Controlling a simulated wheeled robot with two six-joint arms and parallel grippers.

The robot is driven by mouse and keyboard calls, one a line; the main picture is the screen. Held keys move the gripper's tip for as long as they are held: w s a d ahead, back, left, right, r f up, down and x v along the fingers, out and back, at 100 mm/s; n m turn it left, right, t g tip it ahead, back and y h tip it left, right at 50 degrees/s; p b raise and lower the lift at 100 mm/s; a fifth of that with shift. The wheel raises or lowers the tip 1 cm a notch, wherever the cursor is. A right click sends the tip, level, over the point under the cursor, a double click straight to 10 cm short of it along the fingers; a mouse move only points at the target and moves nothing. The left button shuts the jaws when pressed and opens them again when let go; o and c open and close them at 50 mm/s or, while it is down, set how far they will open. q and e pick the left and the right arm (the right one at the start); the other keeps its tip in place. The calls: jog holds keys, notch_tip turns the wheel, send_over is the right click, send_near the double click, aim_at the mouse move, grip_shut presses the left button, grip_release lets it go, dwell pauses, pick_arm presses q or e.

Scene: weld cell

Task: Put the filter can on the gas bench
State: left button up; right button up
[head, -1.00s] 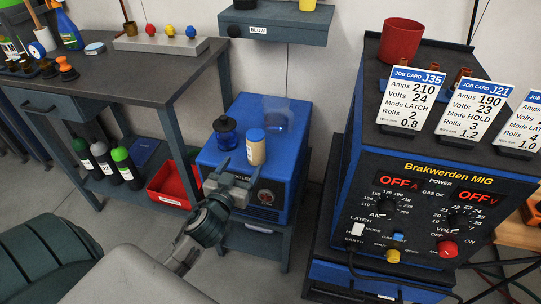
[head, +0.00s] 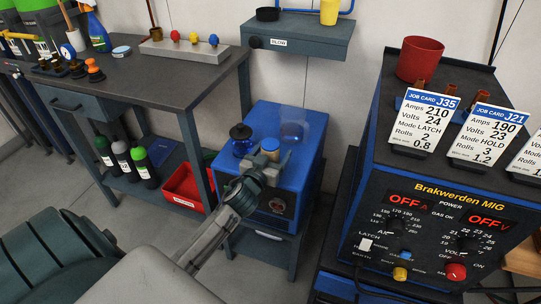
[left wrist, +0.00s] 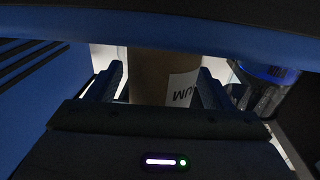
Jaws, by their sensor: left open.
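A beige jar with a blue cap (head: 270,146) stands on the blue cooler box (head: 307,169). A dark blue pot with a black top (head: 241,140) stands just left of it. I cannot tell for sure which one is the filter can. My left gripper (head: 266,163) is open at the jar and hides its lower part. In the left wrist view the tan jar (left wrist: 150,75), with a white label, shows between the open fingers (left wrist: 158,85); contact cannot be told. The dark workbench (head: 150,80) at left may be the gas bench. My right gripper is not in view.
A clear, see-through block (head: 293,131) is on the cooler box behind the jar. A red bin (head: 186,186) and several bottles (head: 122,158) sit under the workbench. A grey shelf (head: 300,38) hangs above. The welder (head: 435,195) stands at right. The bench's right front top is clear.

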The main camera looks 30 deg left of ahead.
pick_arm(q)
jog(key=shift+w, duration=0.2)
jog(key=c, duration=1.2)
jog(key=shift+r, duration=0.1)
